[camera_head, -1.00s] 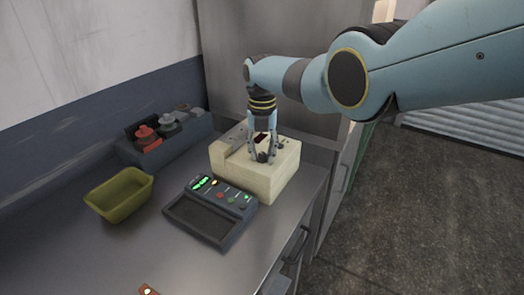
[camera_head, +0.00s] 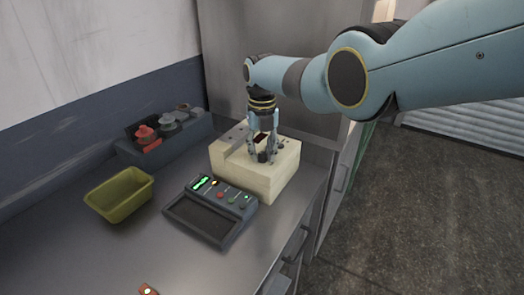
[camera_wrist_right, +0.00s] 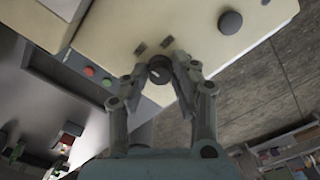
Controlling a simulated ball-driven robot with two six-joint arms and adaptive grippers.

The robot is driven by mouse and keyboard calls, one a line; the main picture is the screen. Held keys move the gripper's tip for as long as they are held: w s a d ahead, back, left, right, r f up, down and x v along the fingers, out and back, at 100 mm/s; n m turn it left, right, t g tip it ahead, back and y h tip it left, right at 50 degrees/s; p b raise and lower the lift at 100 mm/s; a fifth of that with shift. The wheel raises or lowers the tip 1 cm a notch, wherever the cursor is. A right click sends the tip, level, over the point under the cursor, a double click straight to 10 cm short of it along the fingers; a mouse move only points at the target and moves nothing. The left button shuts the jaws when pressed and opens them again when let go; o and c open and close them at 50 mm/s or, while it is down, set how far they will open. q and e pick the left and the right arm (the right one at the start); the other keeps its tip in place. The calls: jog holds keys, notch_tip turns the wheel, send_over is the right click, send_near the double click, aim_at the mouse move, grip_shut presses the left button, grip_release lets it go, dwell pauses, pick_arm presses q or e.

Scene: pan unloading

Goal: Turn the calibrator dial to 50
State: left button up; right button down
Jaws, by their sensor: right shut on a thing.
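The calibrator (camera_head: 275,181) is a cream-coloured box on the metal counter, with a small dark display (camera_head: 261,138) on its top. My right gripper (camera_head: 264,158) reaches down from above onto its top face. In the right wrist view, the right gripper (camera_wrist_right: 167,80) is shut on a round dark dial (camera_wrist_right: 159,70) with a light mark on it. A second dark knob (camera_wrist_right: 230,22) sits apart on the cream surface. The number on the display is too small to read. My left gripper is not in view.
A dark grey device (camera_head: 238,232) with a green display and coloured buttons lies in front of the calibrator. An olive bin (camera_head: 119,207) stands to its left. A dark rack (camera_head: 185,142) with red and grey parts is at the back left.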

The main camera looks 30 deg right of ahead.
aim_at(262, 153)
jog(key=c, duration=1.1)
grip_release()
jog(key=shift+o, duration=0.2)
jog(key=shift+r, duration=0.1)
notch_tip(262, 153, up, 12)
